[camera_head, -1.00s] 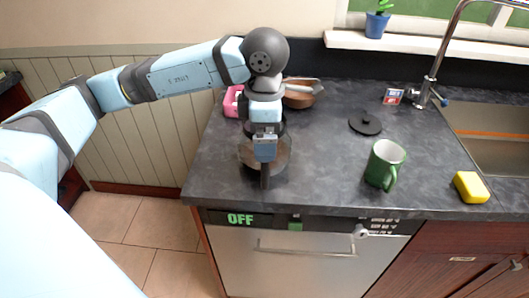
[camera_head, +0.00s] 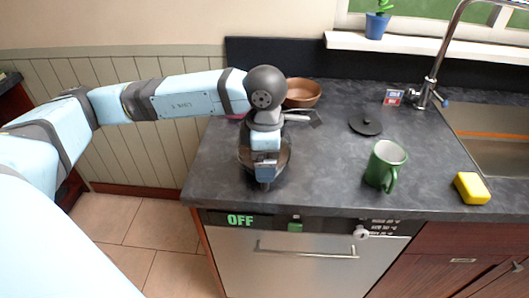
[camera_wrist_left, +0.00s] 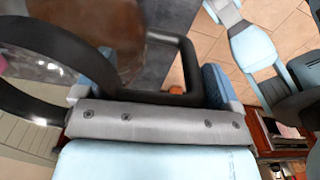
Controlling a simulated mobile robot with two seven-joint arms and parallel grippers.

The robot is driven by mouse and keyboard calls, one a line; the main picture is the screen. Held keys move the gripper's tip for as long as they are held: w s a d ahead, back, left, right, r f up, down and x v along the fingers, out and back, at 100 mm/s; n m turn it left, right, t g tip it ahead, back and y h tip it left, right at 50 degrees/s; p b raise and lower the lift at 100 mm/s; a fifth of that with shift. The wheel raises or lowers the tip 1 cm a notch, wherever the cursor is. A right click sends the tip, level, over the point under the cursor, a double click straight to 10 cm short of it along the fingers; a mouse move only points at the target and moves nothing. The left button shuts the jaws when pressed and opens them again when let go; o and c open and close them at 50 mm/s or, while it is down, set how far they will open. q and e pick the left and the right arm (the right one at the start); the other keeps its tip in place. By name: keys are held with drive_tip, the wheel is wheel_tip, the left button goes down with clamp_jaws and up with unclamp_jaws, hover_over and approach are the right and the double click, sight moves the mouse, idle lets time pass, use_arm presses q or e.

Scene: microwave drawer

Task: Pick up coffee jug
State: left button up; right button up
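The coffee jug (camera_head: 284,155) is a see-through dark vessel near the counter's front left, largely hidden behind my left gripper (camera_head: 264,172) in the head view. In the left wrist view its clear body (camera_wrist_left: 45,60) fills the upper left, with a black band around it. Its black handle (camera_wrist_left: 188,62) reaches between the blue fingers of my left gripper (camera_wrist_left: 155,82). The fingers stand wide apart, on either side of the handle, and do not look closed on it. My right gripper is not in view.
A green mug (camera_head: 384,165), black lid (camera_head: 366,122), yellow sponge (camera_head: 471,188) and brown bowl (camera_head: 302,93) stand on the dark counter (camera_head: 330,180). A faucet (camera_head: 432,80) and sink (camera_head: 495,150) are at the right. Counter between jug and mug is clear.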

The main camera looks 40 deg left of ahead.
use_arm(q)
drive_tip(key=c, duration=0.3)
drive_tip(key=shift+r, duration=0.2)
drive_tip(key=shift+c, duration=0.2)
